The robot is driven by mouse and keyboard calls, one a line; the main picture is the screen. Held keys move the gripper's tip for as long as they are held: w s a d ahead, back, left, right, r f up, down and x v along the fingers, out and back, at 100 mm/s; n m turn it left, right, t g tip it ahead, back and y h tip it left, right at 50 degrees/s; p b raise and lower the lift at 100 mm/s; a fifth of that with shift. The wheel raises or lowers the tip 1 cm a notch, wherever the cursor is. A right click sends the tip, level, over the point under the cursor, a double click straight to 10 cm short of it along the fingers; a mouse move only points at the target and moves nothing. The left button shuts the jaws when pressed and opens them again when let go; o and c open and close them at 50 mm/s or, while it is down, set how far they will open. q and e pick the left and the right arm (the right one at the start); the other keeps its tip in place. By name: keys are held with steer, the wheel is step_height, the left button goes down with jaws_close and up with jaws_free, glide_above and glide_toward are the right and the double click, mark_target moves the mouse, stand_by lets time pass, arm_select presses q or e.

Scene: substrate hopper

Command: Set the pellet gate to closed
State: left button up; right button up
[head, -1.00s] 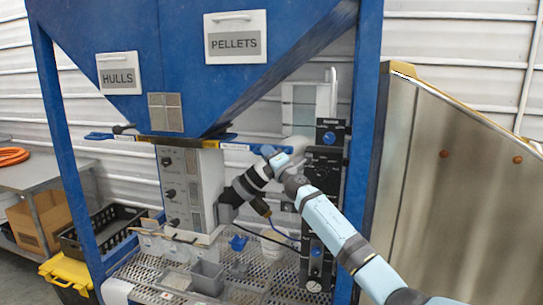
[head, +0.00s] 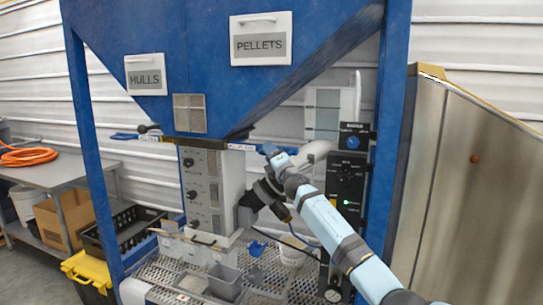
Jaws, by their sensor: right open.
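The blue hopper carries a PELLETS label (head: 261,45) on its right part and a HULLS label (head: 145,76) on its left. Under the outlet is a gate strip, with a blue and white tab (head: 243,147) at its right end and a blue handle (head: 125,136) at its left end. I cannot tell from this view which position the pellet gate is in. My right gripper (head: 245,207) is open, below the right tab and beside the grey control box (head: 213,195). Its fingertips are hard to make out, and I see nothing held. My left gripper is out of view.
A black panel (head: 347,177) with a green light stands behind my right arm. A steel bin (head: 455,190) is at right. Blue frame posts flank the hopper.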

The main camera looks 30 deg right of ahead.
steer(key=shift+s+d+f, duration=0.1)
steer(key=shift+s+f, duration=0.1)
steer(key=shift+s, duration=0.3)
steer(key=v, duration=1.2)
steer(key=shift+s+b, duration=0.35)
steer(key=shift+b, duration=0.05)
steer(key=shift+f, duration=0.15)
